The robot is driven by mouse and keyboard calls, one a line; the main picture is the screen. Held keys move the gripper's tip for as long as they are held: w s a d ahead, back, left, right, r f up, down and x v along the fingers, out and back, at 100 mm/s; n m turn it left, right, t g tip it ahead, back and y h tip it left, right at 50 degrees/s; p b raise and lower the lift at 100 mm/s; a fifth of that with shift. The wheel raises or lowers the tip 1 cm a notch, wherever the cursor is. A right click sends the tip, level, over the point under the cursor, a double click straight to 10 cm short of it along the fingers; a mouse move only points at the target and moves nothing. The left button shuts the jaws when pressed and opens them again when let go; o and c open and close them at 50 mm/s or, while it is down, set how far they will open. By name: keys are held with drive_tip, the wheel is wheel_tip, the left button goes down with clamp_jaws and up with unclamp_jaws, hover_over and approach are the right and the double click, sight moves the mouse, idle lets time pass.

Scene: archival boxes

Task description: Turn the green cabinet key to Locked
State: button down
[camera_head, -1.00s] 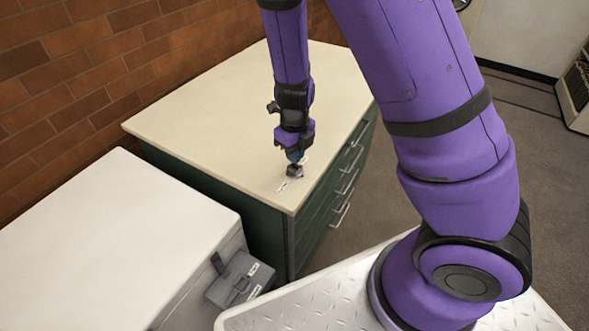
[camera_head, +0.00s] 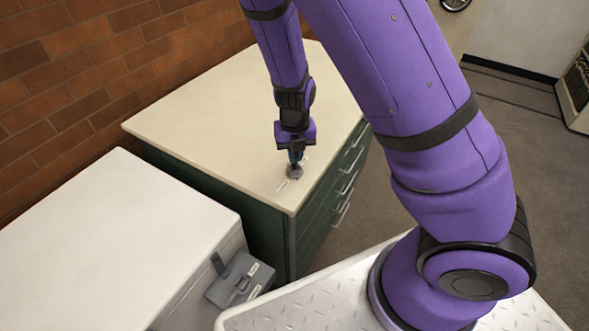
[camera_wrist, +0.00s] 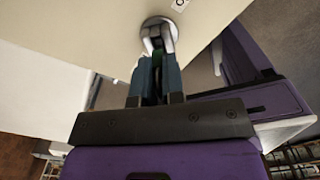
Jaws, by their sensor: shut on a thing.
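The green cabinet (camera_head: 262,222) has a cream top (camera_head: 220,105) and drawers with metal handles on its right side. A round metal lock (camera_head: 294,172) sits on the top near the front corner, and it also shows in the wrist view (camera_wrist: 157,22). My gripper (camera_head: 296,160) points down over the lock. Most of the key is hidden by the fingers. Small white labels (camera_head: 283,186) lie beside the lock; their words are too small to read.
A white-topped cabinet (camera_head: 110,240) stands at the left, with a grey box (camera_head: 240,280) at its right side. A brick wall (camera_head: 90,70) runs behind. The rest of the cream top is clear.

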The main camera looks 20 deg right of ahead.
drive_tip(key=m, duration=0.5)
drive_tip(key=shift+s+f+m, duration=0.1)
drive_tip(key=shift+m, duration=0.8)
drive_tip(key=c, duration=0.6)
unclamp_jaws()
drive_tip(key=shift+r, duration=0.25)
